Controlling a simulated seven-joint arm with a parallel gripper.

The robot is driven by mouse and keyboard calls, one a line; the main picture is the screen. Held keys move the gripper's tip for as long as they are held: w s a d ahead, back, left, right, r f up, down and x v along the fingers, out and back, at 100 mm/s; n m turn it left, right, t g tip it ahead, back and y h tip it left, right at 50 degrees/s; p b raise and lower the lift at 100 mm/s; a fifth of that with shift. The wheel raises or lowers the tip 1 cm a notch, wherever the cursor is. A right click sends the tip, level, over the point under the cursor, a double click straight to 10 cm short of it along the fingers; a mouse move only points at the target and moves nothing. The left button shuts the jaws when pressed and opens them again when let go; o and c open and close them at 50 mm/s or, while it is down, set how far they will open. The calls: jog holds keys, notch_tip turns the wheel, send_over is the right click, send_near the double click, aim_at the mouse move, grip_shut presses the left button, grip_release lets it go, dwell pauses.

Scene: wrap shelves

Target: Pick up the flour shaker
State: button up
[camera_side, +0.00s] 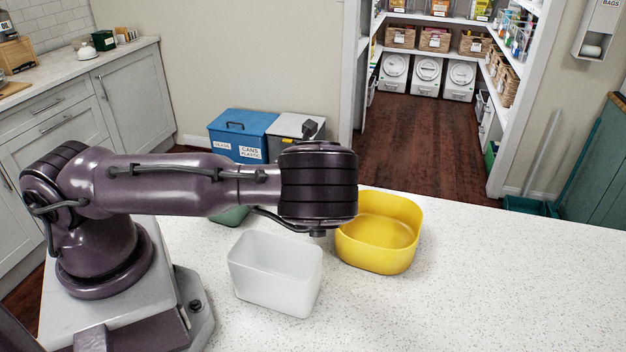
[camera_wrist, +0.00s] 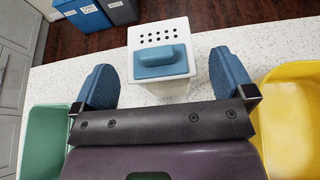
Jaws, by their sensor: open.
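The flour shaker, as I take it, is a white box (camera_wrist: 186,95) with rows of dark holes in its top and a blue raised piece (camera_wrist: 160,60) on the near part. It stands upright on the speckled counter in the wrist view. My gripper (camera_wrist: 164,72) is open, with one blue finger to the left of the shaker and one to its right. A gap shows on each side, so neither finger seems to touch it. I cannot tell how deep it sits between them. In the side view my arm hides the shaker and the fingers.
A yellow bin (camera_side: 382,225) stands on the counter (camera_side: 480,290) right of my wrist. A white open tub (camera_side: 276,290) stands in front of my arm. A green bin (camera_wrist: 45,140) is at left in the wrist view. The counter's right side is clear.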

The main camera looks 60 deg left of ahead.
jog(key=shift+x, duration=1.95)
